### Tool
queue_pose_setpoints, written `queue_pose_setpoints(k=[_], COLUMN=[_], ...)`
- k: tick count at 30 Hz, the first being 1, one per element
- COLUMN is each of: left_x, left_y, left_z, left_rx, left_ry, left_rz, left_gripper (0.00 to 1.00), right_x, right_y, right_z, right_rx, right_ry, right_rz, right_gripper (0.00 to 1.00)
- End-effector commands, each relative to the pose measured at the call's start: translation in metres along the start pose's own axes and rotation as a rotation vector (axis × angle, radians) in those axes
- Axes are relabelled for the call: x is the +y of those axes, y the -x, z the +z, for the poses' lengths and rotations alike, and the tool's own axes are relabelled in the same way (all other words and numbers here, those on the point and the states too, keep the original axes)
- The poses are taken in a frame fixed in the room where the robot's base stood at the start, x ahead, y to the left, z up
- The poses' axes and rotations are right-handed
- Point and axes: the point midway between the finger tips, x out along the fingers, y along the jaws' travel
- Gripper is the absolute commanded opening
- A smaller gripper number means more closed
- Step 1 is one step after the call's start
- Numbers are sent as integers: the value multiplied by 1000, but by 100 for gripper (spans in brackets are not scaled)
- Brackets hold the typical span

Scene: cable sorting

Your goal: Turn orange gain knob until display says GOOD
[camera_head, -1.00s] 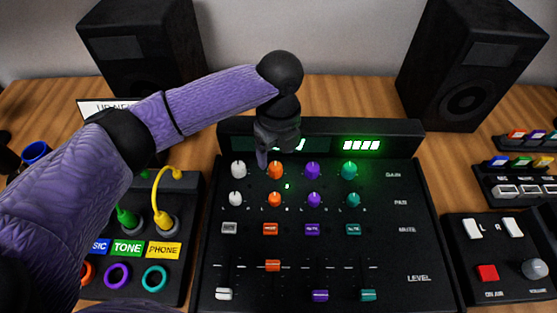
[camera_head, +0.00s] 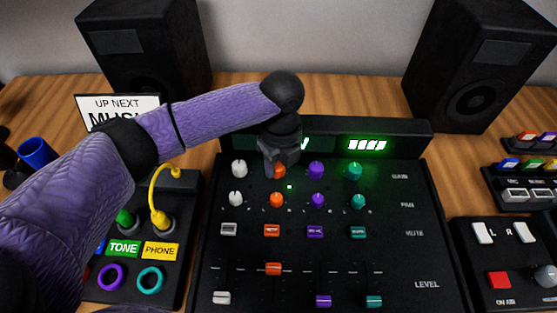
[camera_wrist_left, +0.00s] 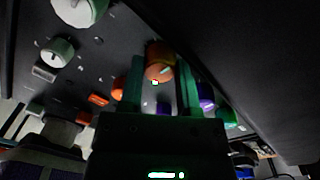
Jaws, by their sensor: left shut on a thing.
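The orange gain knob (camera_head: 279,171) is in the top row of the black mixer (camera_head: 400,240), second from the left. My left gripper (camera_head: 279,162) comes down over it from above and hides part of it. In the left wrist view the orange gain knob (camera_wrist_left: 158,62) sits between the two fingers of my left gripper (camera_wrist_left: 160,75), which is shut on it. The display (camera_head: 367,145) at the back of the mixer shows green bars at the right. Its left part is mostly hidden behind my gripper, so its word cannot be read. My right gripper is not in view.
A white gain knob (camera_head: 239,168) and a purple gain knob (camera_head: 316,170) stand close on either side. A cable panel (camera_head: 150,265) is at the left and a button box (camera_head: 510,265) at the right. Two speakers stand behind.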

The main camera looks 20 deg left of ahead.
Motion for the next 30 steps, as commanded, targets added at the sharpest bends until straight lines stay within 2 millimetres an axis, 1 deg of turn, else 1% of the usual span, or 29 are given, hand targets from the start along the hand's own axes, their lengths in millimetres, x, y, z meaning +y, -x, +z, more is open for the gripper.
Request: queue_pose_setpoints(k=[2, 6, 9, 13, 20, 21, 23, 24, 25, 26, 30], left_x=[0, 1, 1, 1, 0, 0, 0, 0, 0, 0, 0], left_y=[3, 7, 5, 2, 0, 0, 0, 0, 0, 0, 0], left_z=[0, 0, 0, 0, 0, 0, 0, 0, 0, 0, 0], left_rx=[-2, -10, -14, -17, -17, -17, -17, -17, -17, -17, -17], left_ry=[-31, -221, -347, -418, -419, -419, -419, -418, -418, -418, -418], left_rz=[0, 2, 1, 0, 0, 0, 0, 0, 0, 0, 0], left_gripper=[0, 0, 0, 0, 0, 48, 61, 69, 76, 77, 77], right_x=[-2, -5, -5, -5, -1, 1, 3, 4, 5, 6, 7], right_y=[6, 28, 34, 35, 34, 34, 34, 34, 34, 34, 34], right_z=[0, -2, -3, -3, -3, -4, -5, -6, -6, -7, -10], right_rx=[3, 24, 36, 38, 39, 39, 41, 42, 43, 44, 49], right_ry=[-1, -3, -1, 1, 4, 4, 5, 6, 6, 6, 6], right_rz=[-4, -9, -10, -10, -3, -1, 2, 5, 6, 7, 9], right_gripper=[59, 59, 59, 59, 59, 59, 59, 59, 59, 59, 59])
